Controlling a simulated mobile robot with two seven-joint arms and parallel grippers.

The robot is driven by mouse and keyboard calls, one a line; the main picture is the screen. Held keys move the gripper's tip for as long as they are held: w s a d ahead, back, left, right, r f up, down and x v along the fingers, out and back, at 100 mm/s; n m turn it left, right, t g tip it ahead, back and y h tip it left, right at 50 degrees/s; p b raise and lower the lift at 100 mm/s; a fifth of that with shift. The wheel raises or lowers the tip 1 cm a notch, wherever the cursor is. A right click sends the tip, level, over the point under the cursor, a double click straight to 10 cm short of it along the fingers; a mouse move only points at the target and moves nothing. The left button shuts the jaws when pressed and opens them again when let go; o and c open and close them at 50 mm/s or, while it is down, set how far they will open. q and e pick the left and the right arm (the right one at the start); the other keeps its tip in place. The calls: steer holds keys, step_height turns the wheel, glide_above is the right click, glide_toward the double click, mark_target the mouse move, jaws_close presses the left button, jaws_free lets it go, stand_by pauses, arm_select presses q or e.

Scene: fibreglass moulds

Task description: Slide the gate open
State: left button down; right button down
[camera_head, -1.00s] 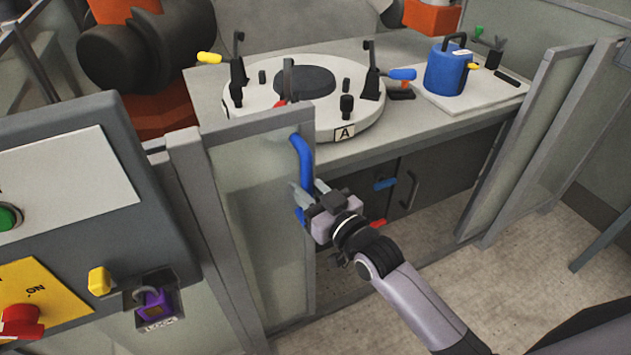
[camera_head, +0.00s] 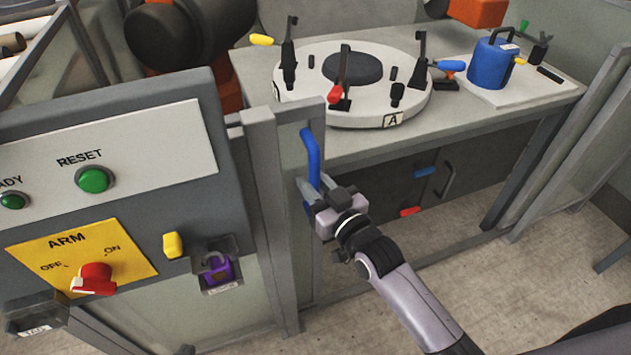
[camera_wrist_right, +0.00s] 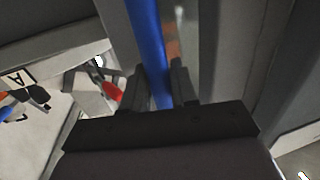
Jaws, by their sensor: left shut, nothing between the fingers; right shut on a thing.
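The gate (camera_head: 290,150) is a clear panel in a grey frame, and only a narrow strip of it shows to the right of the grey post (camera_head: 263,200). A blue upright handle (camera_head: 312,155) is on its right edge. My right gripper (camera_head: 315,190) is shut around the lower part of this handle. In the right wrist view the blue handle (camera_wrist_right: 147,40) runs down between the fingers of my right gripper (camera_wrist_right: 160,85). A wide opening lies to the right of the gate. My left gripper is not in view.
A control panel (camera_head: 130,120) with green buttons, a red switch and a purple padlock (camera_head: 218,267) stands at left. Behind the opening, a worktop carries a round mould (camera_head: 300,95) with clamps and a blue pot (camera_head: 492,65). Another clear panel (camera_head: 570,140) stands at right.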

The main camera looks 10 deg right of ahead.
stand_by(0.3)
steer(key=c, duration=1)
jaws_free()
steer(key=shift+s, duration=0.1)
steer(key=v, duration=0.7)
steer(key=s+d+f+g+h+p, duration=0.1)
steer(key=s+d+f+g, duration=0.1)
steer(key=s+d+f, duration=0.1)
steer(key=s+d+f+m+g+h+p, duration=0.1)
steer(key=s+d+f+g+h, duration=0.1)
steer(key=s+d+f, duration=0.2)
steer(key=s+d+f+m+g+h+p, duration=0.1)
steer(key=s+d+f+g, duration=0.1)
steer(key=s+f, duration=0.5)
steer(key=shift+s+d+h, duration=0.2)
steer(key=shift+s+d, duration=0.1)
steer(key=shift+s, duration=0.35)
steer(key=shift+s+d+h, duration=0.2)
steer(key=shift+s+d, duration=0.15)
steer(key=shift+s, duration=0.35)
